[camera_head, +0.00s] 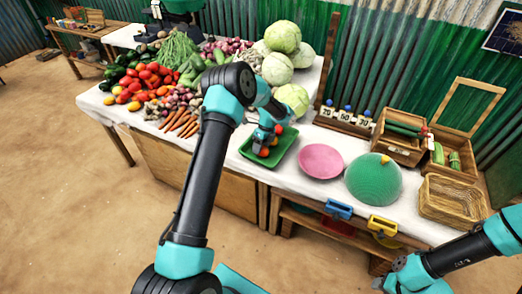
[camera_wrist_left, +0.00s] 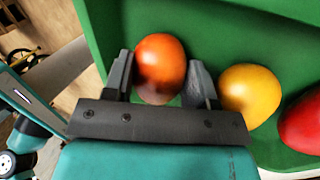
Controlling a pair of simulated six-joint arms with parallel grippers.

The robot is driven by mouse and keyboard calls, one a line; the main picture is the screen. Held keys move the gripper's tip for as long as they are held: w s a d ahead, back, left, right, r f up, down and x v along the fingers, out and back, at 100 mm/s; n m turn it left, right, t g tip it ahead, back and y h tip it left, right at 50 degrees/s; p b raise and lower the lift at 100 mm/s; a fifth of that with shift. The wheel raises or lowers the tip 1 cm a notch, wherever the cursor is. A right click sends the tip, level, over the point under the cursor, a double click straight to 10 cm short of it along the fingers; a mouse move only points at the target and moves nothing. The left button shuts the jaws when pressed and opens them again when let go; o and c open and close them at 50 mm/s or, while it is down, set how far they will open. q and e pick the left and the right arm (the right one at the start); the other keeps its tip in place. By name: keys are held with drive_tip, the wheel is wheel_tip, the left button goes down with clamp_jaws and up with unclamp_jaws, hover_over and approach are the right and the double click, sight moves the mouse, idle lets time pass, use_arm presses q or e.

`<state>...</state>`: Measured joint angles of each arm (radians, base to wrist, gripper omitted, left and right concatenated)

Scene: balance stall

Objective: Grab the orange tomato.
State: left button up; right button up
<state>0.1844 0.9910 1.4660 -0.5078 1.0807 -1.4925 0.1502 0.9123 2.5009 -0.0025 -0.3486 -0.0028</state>
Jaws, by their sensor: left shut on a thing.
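The orange tomato (camera_wrist_left: 160,62) sits between the two fingers of my left gripper (camera_wrist_left: 160,80) in the left wrist view, with a finger on each side of it. My left gripper (camera_head: 268,142) is shut on it, down in the green tray (camera_head: 248,152). A yellow tomato (camera_wrist_left: 250,92) lies just right of the right finger, and a red tomato (camera_wrist_left: 302,122) lies farther right. In the head view my gripper and arm hide part of the tray. My right arm's end (camera_head: 400,276) is at the bottom right; its fingers cannot be made out.
A pink plate (camera_head: 321,161) and a green dome (camera_head: 373,181) stand right of the tray. A wicker basket (camera_head: 452,202) is farther right. Number cards (camera_head: 345,117) stand behind. Carrots (camera_head: 180,122) and heaped vegetables lie left of the tray.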

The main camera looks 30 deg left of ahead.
use_arm(q)
drive_tip(key=shift+r, duration=0.15)
drive_tip(key=shift+r, duration=0.3)
wheel_tip(320, 180, up, 3)
drive_tip(key=s+d, duration=0.2)
drive_tip(key=s, duration=0.2)
drive_tip(key=s+d, duration=0.3)
drive_tip(key=s, duration=0.2)
drive_tip(key=s+d+r, duration=0.1)
drive_tip(key=s+d, duration=0.2)
drive_tip(key=s, duration=0.1)
drive_tip(key=shift+s+d, duration=0.2)
drive_tip(key=shift+s, duration=0.15)
